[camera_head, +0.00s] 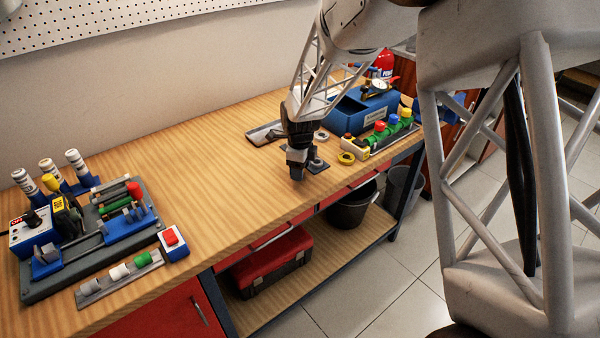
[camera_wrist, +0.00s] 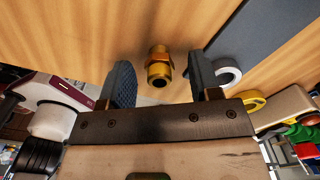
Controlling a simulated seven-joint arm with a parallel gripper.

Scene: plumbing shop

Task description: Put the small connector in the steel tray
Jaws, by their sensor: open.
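The small connector (camera_wrist: 159,66) is a brass threaded fitting with a hex collar. In the wrist view it is on the wooden bench, between my fingers and a little beyond the palm. In the head view I cannot make it out; my gripper may hide it. My gripper (camera_head: 304,168) points down, low over the bench. In the wrist view my gripper (camera_wrist: 160,78) is open, with a clear gap on both sides of the connector. A flat grey piece, likely the steel tray (camera_head: 262,133), lies behind my gripper; a dark grey slab (camera_wrist: 262,38) fills the wrist view's upper right.
A yellow tape roll (camera_head: 346,158) and a white ring (camera_wrist: 228,75) lie near my gripper. A cluttered fixture board (camera_head: 60,265) is at left. The bench between is clear.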

